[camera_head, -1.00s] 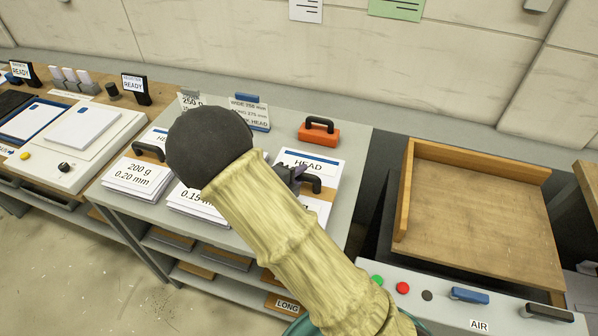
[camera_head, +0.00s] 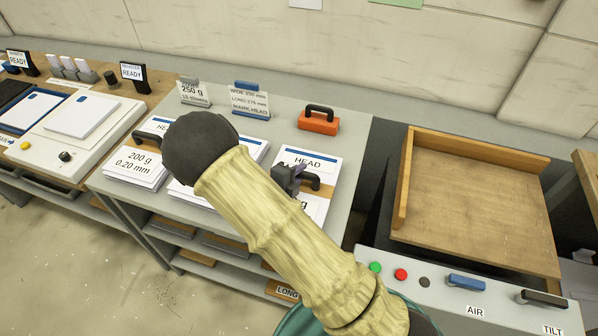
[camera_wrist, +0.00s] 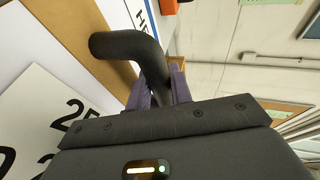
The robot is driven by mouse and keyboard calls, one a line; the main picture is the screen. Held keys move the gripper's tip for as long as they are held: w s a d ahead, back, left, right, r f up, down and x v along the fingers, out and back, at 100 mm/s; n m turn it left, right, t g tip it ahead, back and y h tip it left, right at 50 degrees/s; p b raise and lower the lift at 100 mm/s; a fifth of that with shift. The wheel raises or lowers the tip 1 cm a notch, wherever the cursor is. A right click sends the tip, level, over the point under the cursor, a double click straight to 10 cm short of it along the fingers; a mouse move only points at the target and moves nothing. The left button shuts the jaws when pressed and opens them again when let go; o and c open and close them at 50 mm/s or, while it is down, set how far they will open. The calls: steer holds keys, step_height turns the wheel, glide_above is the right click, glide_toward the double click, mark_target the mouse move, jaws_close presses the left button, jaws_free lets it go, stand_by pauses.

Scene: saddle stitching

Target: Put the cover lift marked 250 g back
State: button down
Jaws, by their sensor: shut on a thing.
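The cover lift (camera_head: 308,162) is a white stack with a blue edge, a HEAD label and a tan band, at the right of the grey table. Its black handle (camera_head: 312,182) also shows in the wrist view (camera_wrist: 128,44). Large printed digits starting "25" show on its white sheet (camera_wrist: 45,110); the rest is cut off. My gripper (camera_head: 290,178) is shut on the handle, its purple fingers on either side in the wrist view (camera_wrist: 160,88). My arm hides part of the stack. I cannot tell whether it rests on the table or hangs just above.
A stack marked 200 g, 0.20 mm (camera_head: 135,165) lies at left; another is partly behind my arm. An orange block with a black handle (camera_head: 319,120) and small signs (camera_head: 195,93) stand behind. A wooden tray (camera_head: 480,200) and button panel (camera_head: 450,285) are at right.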

steer(key=c, duration=1.3)
jaws_free()
steer(key=shift+o, duration=0.2)
steer(key=shift+s+r, duration=0.1)
steer(key=shift+s, duration=0.05)
steer(key=shift+s+a, duration=0.15)
steer(key=shift+a, duration=0.1)
steer(key=b+v, duration=0.2)
steer(key=v, duration=0.9)
steer(key=shift+s+a+r, duration=0.1)
steer(key=shift+s+r, duration=0.05)
